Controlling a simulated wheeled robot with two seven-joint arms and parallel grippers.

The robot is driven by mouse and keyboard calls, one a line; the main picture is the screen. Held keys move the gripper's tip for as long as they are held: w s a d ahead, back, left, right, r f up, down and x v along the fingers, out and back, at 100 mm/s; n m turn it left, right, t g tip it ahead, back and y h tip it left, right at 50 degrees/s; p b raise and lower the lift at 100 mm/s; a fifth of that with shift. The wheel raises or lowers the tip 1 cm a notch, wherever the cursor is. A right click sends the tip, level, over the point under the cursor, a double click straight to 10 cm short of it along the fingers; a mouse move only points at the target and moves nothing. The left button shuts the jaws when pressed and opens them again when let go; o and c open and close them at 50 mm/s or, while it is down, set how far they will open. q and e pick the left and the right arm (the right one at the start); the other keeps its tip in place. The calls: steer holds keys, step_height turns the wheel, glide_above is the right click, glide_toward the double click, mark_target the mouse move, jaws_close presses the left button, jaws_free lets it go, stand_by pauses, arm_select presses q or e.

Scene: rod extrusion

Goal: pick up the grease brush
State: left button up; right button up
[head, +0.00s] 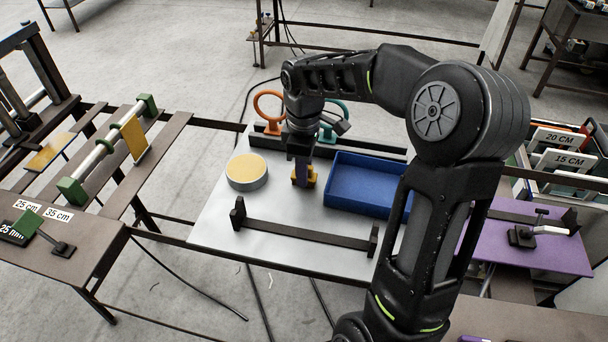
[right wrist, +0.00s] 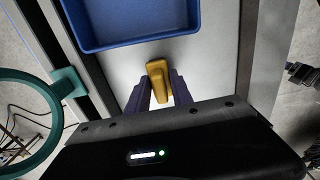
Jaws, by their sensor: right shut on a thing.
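The grease brush shows as a small yellow piece (right wrist: 157,72) between the two purple fingers of my right gripper (right wrist: 160,95) in the right wrist view. The fingers are shut on it from both sides. In the head view my right gripper (head: 301,176) points down over the white table top, with bits of the yellow brush (head: 310,181) showing beside its fingers. The brush's lower end is hidden, and I cannot tell whether it touches the table. My left gripper is not in view.
A round grey tin with a yellow top (head: 247,171) stands left of the gripper. A blue tray (head: 365,184) lies close on its right. An orange ring stand (head: 269,108) and a teal ring stand (head: 334,118) are behind. A dark bar (head: 305,236) runs along the front.

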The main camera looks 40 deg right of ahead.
jaws_close()
steer(key=shift+r, duration=0.1)
step_height(320, 180, up, 10)
steer(key=shift+f+b, duration=0.1)
steer(key=shift+b, duration=0.35)
stand_by(0.5)
steer(key=shift+o, duration=0.5)
jaws_free()
jaws_close()
